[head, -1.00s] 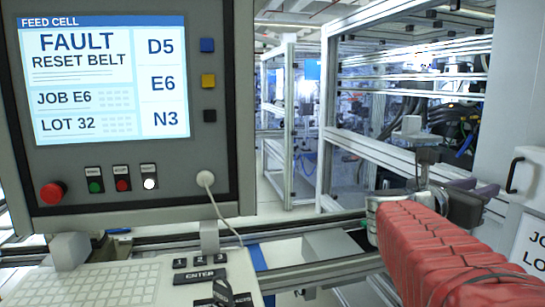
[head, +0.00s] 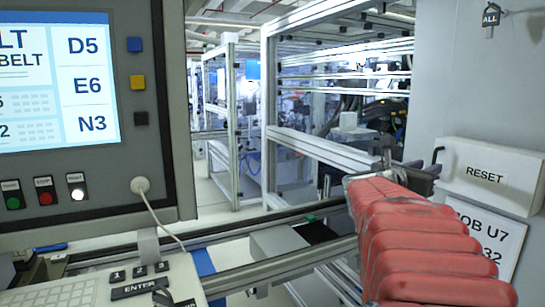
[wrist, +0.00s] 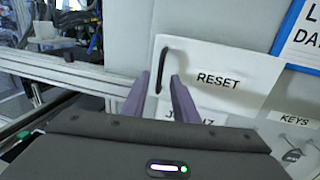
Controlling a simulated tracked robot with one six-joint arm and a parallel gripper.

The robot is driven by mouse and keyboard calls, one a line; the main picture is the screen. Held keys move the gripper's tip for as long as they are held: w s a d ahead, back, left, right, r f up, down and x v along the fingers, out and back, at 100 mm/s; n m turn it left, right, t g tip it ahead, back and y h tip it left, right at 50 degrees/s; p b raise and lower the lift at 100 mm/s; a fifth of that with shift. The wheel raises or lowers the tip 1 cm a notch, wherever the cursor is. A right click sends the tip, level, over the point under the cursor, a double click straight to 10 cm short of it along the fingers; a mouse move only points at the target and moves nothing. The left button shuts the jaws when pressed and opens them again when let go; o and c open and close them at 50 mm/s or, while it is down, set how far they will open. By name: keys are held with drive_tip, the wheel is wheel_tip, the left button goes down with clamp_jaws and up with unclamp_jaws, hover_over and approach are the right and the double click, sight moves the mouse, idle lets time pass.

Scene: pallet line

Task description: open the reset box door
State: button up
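The reset box (head: 489,176) is a white box marked RESET on the grey wall at the right of the head view. Its door (wrist: 228,77) looks shut in the wrist view. A black curved handle (wrist: 161,72) is at the door's left edge; it also shows in the head view (head: 437,155). My gripper (wrist: 160,76) is open, with its two purple fingers apart and pointing at the handle. The handle appears between the fingertips in the picture; I cannot tell whether they touch it. In the head view my red-sleeved arm hides most of the gripper.
A job sheet (head: 487,232) hangs below the box. A feed cell panel (head: 155,190) and keyboard (head: 60,297) stand at the left. Metal frames (head: 330,150) and a rail (head: 270,272) run behind my arm. A KEYS label (wrist: 294,120) is right of the box.

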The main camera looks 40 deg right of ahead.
drive_tip(key=d, duration=0.3)
drive_tip(key=shift+c, duration=0.4)
clamp_jaws()
drive_tip(key=shift+w, duration=0.1)
idle(1.0)
